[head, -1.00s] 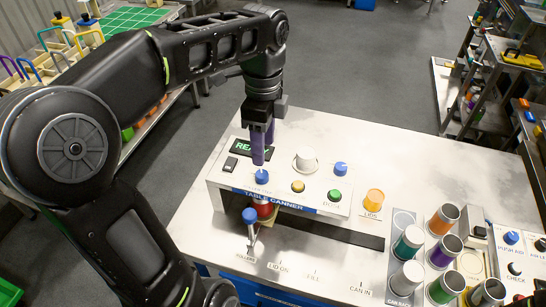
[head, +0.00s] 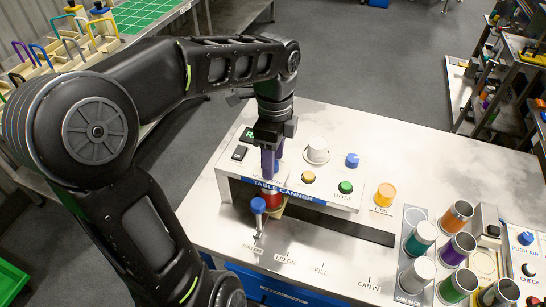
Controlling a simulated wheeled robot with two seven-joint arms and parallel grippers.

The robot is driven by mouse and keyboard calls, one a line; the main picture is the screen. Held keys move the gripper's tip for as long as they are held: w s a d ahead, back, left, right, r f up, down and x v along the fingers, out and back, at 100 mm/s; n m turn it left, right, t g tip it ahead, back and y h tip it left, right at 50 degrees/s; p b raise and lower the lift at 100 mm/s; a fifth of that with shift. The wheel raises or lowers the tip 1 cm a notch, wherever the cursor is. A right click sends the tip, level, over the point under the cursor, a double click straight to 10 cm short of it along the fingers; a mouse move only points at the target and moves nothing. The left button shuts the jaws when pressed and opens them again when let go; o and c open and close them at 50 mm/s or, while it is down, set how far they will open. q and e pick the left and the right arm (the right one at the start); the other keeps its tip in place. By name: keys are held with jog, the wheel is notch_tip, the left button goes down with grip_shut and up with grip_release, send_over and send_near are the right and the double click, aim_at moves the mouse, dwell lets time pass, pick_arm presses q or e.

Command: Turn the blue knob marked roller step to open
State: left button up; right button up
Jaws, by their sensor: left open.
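The table canner (head: 290,190) is a white machine on the bench. Two blue knobs sit on its top panel. The left blue knob (head: 277,168) is mostly hidden behind my left gripper (head: 269,172); the right blue knob (head: 352,160) is in plain view. The knob labels are too small to read. My left gripper points down, open, with its purple fingers at the left blue knob. I cannot tell whether they touch it. My right gripper is out of view.
A blue-tipped lever (head: 258,206) stands at the canner's front left, close to my gripper. A white round knob (head: 317,150), a yellow button (head: 308,177) and a green button (head: 345,187) are on the panel. A can rack (head: 408,299) with cans stands at right.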

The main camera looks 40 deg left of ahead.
pick_arm(q)
jog(key=shift+f, duration=0.1)
grip_shut()
dwell(0.5)
